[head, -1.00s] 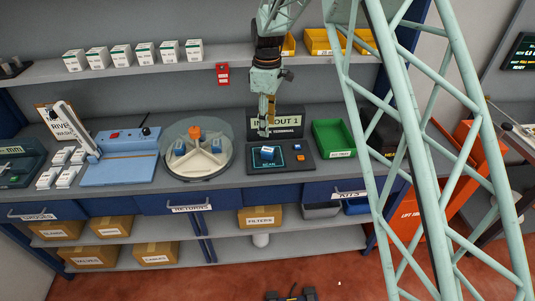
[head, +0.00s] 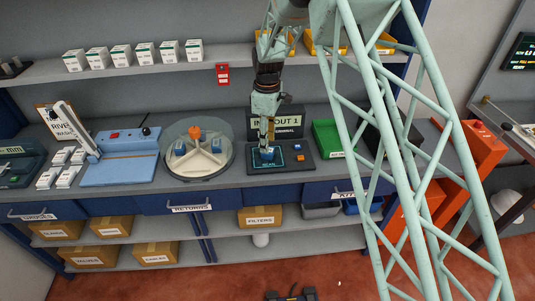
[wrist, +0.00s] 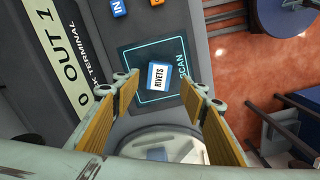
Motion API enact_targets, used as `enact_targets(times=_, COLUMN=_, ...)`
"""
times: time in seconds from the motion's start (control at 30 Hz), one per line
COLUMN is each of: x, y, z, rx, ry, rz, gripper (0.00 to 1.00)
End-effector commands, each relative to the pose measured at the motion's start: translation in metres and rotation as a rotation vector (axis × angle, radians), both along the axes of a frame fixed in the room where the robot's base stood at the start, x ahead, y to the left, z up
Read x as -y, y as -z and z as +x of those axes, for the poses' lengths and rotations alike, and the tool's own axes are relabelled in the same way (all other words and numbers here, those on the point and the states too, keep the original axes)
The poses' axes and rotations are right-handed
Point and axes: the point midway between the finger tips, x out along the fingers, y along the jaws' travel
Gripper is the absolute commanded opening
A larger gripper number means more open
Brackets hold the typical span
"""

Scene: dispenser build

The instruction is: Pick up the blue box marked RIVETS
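The blue box marked RIVETS (wrist: 158,78) lies on the dark scan pad (wrist: 140,88), inside its lit square outline. Its white label faces up in the wrist view. In the head view the box (head: 267,155) is partly hidden by my gripper (head: 266,144), which points down just above it. In the wrist view my gripper (wrist: 159,84) is open. The box appears between its two orange-padded fingers, with visible gaps on both sides. I see no finger touching it.
A round turntable (head: 198,168) with blue boxes stands left of the pad. The terminal sign (head: 289,124) stands behind the pad. Blue and orange buttons (head: 299,146) sit on its right side. A green bin (head: 325,137) is farther right. The bench's front edge is close to the pad.

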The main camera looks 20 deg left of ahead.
Motion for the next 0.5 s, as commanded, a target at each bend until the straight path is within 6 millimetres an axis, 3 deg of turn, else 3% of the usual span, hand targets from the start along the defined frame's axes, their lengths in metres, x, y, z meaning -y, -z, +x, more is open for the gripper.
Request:
enact_targets(times=0.27, x=0.000, y=0.002, z=0.000, rx=0.000, ry=0.000, rz=0.000, gripper=0.40)
enact_targets(times=0.5, x=0.000, y=0.018, z=0.001, rx=0.000, ry=0.000, rz=0.000, gripper=0.40)
